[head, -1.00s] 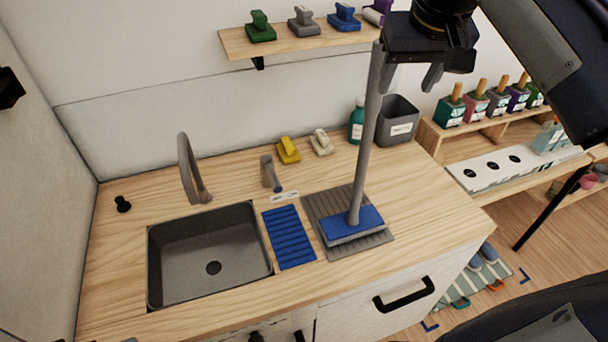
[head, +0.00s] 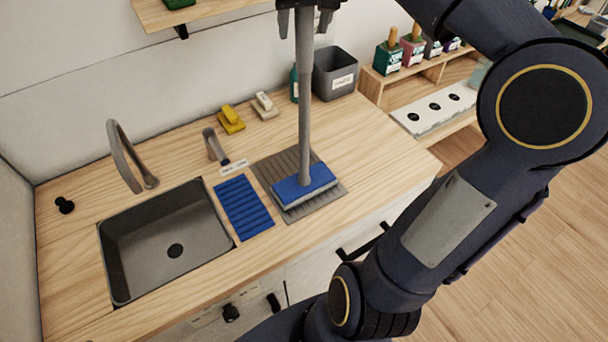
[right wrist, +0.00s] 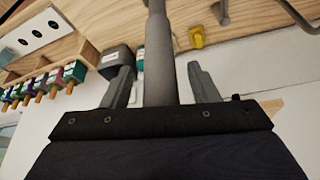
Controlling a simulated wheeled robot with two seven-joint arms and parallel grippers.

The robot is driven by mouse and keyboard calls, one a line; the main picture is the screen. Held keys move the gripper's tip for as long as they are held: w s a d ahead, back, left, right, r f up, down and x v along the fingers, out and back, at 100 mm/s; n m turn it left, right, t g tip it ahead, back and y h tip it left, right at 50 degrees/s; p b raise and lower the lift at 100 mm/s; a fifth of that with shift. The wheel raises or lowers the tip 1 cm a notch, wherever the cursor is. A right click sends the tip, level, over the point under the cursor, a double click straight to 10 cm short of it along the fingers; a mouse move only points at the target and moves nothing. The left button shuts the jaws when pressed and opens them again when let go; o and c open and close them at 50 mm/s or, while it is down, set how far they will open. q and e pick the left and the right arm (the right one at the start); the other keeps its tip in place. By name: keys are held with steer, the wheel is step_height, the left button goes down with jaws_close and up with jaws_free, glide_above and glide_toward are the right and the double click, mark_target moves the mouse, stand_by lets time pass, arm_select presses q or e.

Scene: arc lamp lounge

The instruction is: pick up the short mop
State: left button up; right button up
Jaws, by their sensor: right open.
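The short mop has a grey upright handle (head: 304,100) and a blue and grey head (head: 304,186). It stands upright with its head on a grey ribbed mat (head: 330,200) on the counter. My right gripper (head: 304,22) is open at the top edge of the head view, its two fingers either side of the upper handle. In the right wrist view the handle (right wrist: 158,55) runs between the two open fingers of the gripper (right wrist: 160,85), with gaps showing on both sides. The very top of the mop is hidden. My left gripper is not in view.
A sink (head: 165,245) with a tall tap (head: 128,160) and a blue ribbed mat (head: 243,208) lie left of the mop. A grey bin (head: 335,75), a teal bottle (head: 294,84) and yellow (head: 231,119) and pale (head: 264,106) brushes stand behind. A shelf (head: 190,14) overhangs the back.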

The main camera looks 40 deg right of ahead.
jaws_close()
stand_by(0.3)
steer(key=shift+r, duration=0.1)
